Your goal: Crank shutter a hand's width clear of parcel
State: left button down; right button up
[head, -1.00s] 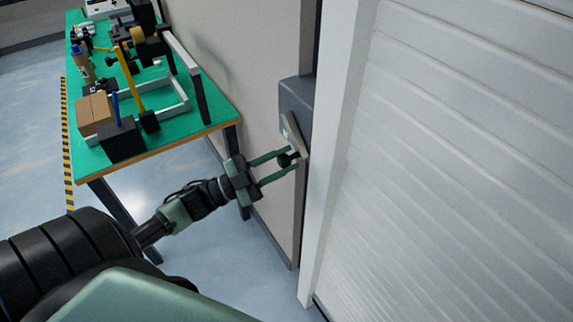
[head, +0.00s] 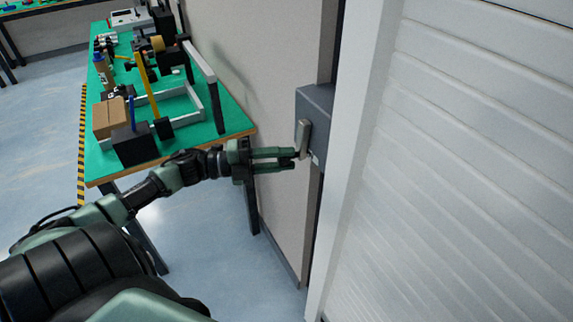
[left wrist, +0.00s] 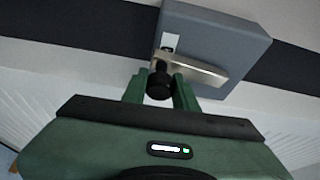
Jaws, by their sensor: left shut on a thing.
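The grey slatted shutter (head: 460,150) fills the right side of the head view; its bottom edge is out of view. A dark grey crank box (head: 318,105) is mounted on the wall left of the white shutter frame. Its metal crank arm (head: 303,135) hangs roughly downward. My left gripper (head: 297,157) is at the crank's lower end. In the left wrist view, its fingers (left wrist: 160,90) are shut on the black crank knob (left wrist: 159,84), one on each side. I see no parcel at the shutter. My right gripper is not in view.
A green workbench (head: 190,135) stands at the left with a brown cardboard box (head: 109,117), a black block and several tools on it. The beige wall (head: 265,60) runs between bench and crank. The floor below is clear.

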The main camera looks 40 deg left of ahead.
pick_arm(q)
jog(key=shift+w+a+r+m, duration=0.1)
jog(key=shift+w+a+m, duration=0.15)
jog(key=shift+a+m, duration=0.45)
jog(key=shift+d, duration=0.1)
jog(key=c, duration=1.1)
grip_release()
jog(key=shift+s, duration=0.1)
jog(key=b+v, duration=0.1)
jog(key=v, duration=0.6)
jog(key=shift+s+a+r, duration=0.25)
jog(key=shift+a, duration=0.1)
jog(key=shift+y, duration=0.4)
